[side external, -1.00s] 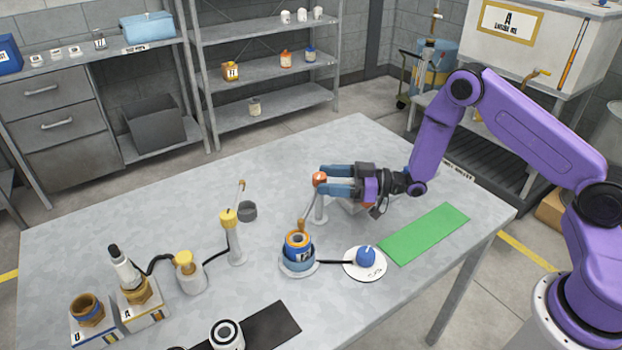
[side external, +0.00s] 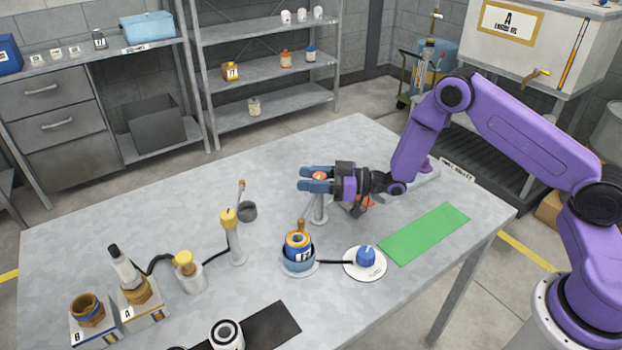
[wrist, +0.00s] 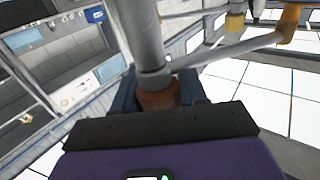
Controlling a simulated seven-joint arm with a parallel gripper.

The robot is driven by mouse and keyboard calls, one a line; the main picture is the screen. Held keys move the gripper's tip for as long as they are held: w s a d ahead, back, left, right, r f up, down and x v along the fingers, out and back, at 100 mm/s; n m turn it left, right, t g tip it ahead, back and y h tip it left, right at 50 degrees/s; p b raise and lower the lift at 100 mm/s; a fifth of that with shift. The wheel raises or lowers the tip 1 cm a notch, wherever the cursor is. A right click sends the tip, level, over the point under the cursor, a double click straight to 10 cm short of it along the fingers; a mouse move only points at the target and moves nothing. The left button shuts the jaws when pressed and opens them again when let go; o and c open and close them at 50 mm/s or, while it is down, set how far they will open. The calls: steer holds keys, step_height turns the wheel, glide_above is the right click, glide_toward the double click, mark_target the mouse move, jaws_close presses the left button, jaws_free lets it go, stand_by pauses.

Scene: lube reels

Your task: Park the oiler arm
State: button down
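The oiler stands on the table as a grey post (side external: 319,212) with an orange knob (side external: 319,176) on top. In the wrist view a grey bar (wrist: 235,48) runs from the post (wrist: 140,35) toward an ochre piece at the right. In the side view my gripper hides much of the bar. My gripper (side external: 312,179) lies level, with its two blue fingers on either side of the knob; whether they press on it is unclear. An orange-brown part (wrist: 158,98) shows between the fingers in the wrist view. An ochre tip (side external: 301,226) stands over the blue-and-ochre reel (side external: 298,246).
A white disc with a blue knob (side external: 366,257) and a green mat (side external: 425,232) lie right of the reel. A post with a yellow collar (side external: 232,235) stands to the left. An orange part (side external: 367,202) shows under my gripper. The back of the table is clear.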

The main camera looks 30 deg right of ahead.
steer(key=shift+m+t+h, duration=0.4)
steer(key=shift+w+d+m+t+h, duration=0.1)
steer(key=shift+d+m+t+h, duration=0.5)
steer(key=shift+m+h, duration=2.25)
steer(key=shift+w+d+m+t+h, duration=0.15)
steer(key=shift+m+t+h, duration=1.2)
steer(key=shift+h, duration=2.55)
steer(key=shift+d+m+t+h, duration=0.25)
steer(key=shift+d+m+h, duration=0.15)
steer(key=shift+m+h, duration=2.7)
steer(key=shift+h, duration=0.65)
steer(key=c, duration=0.7)
jaws_free()
